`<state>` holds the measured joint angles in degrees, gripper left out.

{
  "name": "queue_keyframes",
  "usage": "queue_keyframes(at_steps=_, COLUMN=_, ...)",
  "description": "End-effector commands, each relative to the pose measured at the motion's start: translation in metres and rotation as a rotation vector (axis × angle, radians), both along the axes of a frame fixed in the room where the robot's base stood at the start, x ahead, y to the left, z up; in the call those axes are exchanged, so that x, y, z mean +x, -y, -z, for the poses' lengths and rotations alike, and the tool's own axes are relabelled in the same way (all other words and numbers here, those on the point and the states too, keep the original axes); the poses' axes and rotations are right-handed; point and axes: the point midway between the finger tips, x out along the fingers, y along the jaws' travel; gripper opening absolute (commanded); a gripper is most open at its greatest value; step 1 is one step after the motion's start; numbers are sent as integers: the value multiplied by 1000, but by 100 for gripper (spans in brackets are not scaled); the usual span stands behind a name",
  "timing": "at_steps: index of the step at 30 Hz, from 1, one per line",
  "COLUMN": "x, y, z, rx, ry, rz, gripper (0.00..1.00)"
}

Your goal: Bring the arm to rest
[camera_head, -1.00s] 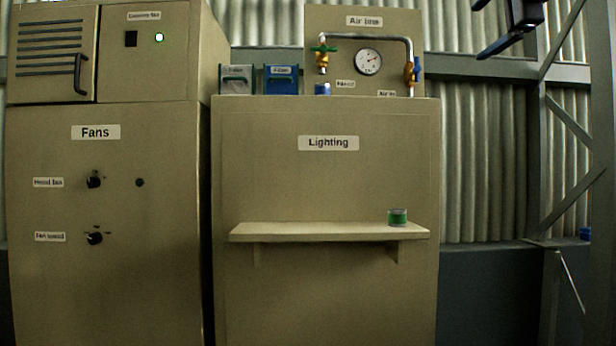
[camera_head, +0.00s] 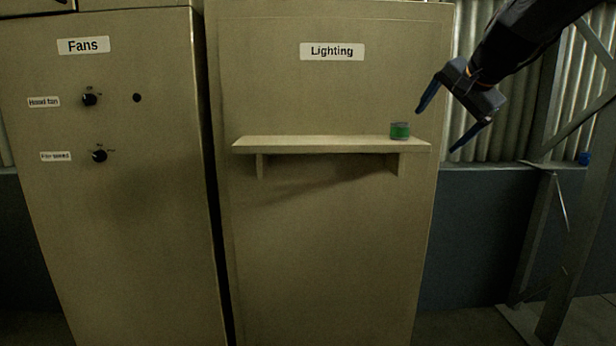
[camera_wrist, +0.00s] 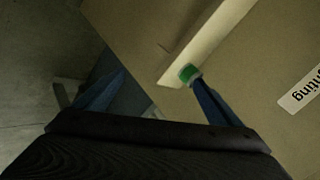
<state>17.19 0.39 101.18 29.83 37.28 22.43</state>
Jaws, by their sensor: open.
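My gripper (camera_head: 437,122) is at the upper right of the head view, tilted down and to the left. Its two dark blue fingers are spread apart with nothing between them. In the wrist view my gripper (camera_wrist: 160,88) also shows open, with the right finger overlapping the line of sight to a small green and grey cylinder (camera_wrist: 188,72). In the head view this cylinder (camera_head: 400,131) stands upright on the right end of the shelf, just left of the gripper. I cannot tell whether the finger touches it.
The shelf (camera_head: 320,146) juts from the beige Lighting cabinet (camera_head: 320,230). The Fans cabinet (camera_head: 110,220) with two black knobs stands to the left. A grey steel frame (camera_head: 575,230) stands at the right. Open floor (camera_head: 460,325) shows at the bottom right.

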Motion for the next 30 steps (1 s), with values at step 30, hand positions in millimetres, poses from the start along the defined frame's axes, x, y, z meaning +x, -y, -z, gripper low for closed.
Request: queue_keyframes(at_steps=30, x=-315, y=-117, z=371, rx=-510, ry=-683, rz=-929, gripper=89)
